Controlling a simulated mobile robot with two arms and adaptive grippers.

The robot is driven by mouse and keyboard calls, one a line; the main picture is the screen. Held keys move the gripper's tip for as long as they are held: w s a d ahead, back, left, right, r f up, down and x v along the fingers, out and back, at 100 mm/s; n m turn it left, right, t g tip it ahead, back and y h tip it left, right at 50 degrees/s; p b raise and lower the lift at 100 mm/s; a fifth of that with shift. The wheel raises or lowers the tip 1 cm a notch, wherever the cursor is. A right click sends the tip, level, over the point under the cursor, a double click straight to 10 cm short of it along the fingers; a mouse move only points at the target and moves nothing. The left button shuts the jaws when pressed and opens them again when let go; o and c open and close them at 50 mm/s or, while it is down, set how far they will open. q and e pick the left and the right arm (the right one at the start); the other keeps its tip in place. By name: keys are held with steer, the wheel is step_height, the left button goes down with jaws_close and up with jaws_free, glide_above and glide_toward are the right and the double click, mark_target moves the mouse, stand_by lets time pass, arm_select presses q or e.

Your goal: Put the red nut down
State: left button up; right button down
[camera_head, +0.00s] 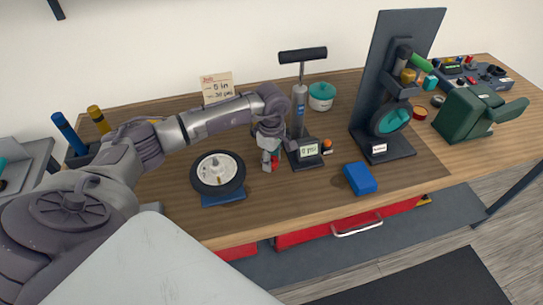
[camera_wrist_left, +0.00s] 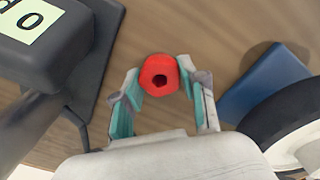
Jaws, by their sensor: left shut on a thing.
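The red nut (camera_wrist_left: 152,66) is a small ring with a dark hole, between the tips of my left gripper (camera_wrist_left: 160,82) in the left wrist view. The left gripper is shut on it. In the head view my left gripper (camera_head: 269,160) points down over the wooden workbench (camera_head: 310,183), with the red nut (camera_head: 275,162) showing at its tips. The nut is low, close to the bench top; I cannot tell whether it touches. My right gripper is not in view.
A wheel (camera_head: 204,184) on a blue block (camera_head: 222,199) stands left of the gripper. A pump with a display (camera_head: 309,151) is close on its right. A blue box (camera_head: 360,178) lies farther right. The bench top in front of the gripper is clear.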

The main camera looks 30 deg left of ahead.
arm_select(q)
steer(key=shift+f, duration=0.1)
steer(key=o, duration=0.8)
steer(key=shift+o, duration=0.9)
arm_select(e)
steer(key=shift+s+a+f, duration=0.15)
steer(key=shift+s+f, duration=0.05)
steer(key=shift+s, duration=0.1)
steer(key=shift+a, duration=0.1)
